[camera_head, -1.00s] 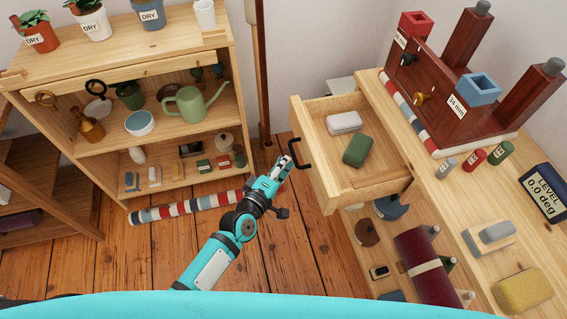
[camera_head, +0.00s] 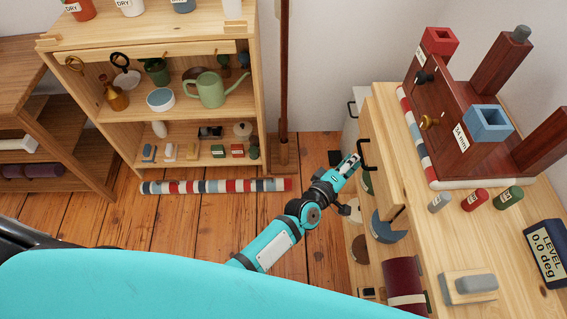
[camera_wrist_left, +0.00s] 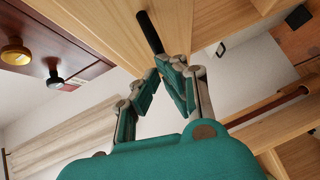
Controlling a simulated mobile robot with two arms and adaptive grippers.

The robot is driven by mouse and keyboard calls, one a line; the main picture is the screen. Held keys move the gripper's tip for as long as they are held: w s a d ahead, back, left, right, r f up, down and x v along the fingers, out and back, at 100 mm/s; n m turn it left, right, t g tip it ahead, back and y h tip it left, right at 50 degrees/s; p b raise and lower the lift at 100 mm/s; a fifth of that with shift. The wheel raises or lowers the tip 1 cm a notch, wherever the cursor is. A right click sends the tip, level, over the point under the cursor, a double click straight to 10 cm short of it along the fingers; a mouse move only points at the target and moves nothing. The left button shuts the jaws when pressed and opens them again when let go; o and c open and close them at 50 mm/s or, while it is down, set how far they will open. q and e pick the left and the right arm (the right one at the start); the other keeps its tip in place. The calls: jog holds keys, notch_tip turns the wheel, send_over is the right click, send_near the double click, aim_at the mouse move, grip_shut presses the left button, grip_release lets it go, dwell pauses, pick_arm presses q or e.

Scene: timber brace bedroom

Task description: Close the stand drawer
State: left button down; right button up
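The stand drawer (camera_head: 384,165) is in the wooden stand (camera_head: 415,240) at the right of the head view. Its pale front is close to the stand's top, and I cannot see into it. I cannot tell if it is fully flush. Its black handle (camera_head: 365,156) faces left. In the left wrist view the handle (camera_wrist_left: 150,32) shows just beyond my fingertips. My left gripper (camera_head: 353,162) is at the handle. In the left wrist view its fingers (camera_wrist_left: 168,68) have tips close together; I cannot tell whether they touch each other or the handle. My right gripper is not in view.
A striped roll (camera_head: 215,186) lies on the floor before the shelf (camera_head: 105,135). A brown post (camera_head: 283,80) stands beside the shelf. A dark red rack (camera_head: 455,120), small bottles and a level display (camera_head: 546,250) are on the stand's top. Open floor lies left of my arm.

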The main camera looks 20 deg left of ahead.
pick_arm(q)
jog(key=d, duration=0.2)
jog(key=shift+w+d+r, duration=0.15)
jog(key=shift+w+d, duration=0.1)
jog(key=shift+d, duration=0.1)
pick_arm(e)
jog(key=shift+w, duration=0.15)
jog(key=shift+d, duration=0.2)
pick_arm(q)
jog(key=shift+a, duration=0.1)
